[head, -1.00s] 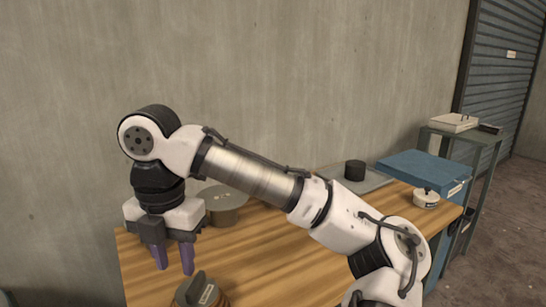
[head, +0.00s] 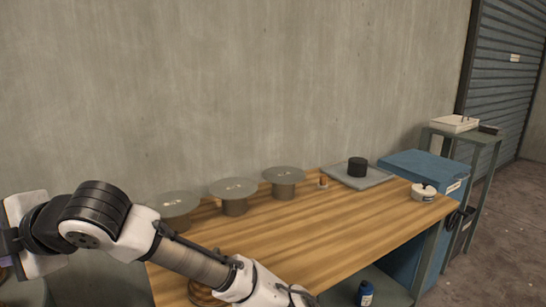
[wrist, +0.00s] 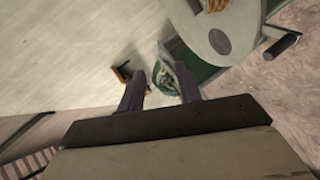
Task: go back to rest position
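My gripper (head: 8,258) is at the far left edge of the head view, left of the table and partly cut off by the frame. My arm reaches leftward low across the front left of the table. In the wrist view the two purple fingers of my gripper (wrist: 160,88) stand apart, with nothing held between them. The wooden table (head: 330,225) carries three grey discs on stands: a left disc (head: 172,203), a middle disc (head: 234,188) and a right disc (head: 284,175). A coiled brown item (head: 205,292) is partly hidden behind my arm.
A black cylinder (head: 357,167) stands on a grey slab (head: 378,180) at the back right. A white pot (head: 423,191) is near the table's right end, beside a blue cabinet (head: 420,165). A blue bottle (head: 365,292) is below the tabletop. The table's middle is clear; a wall stands behind.

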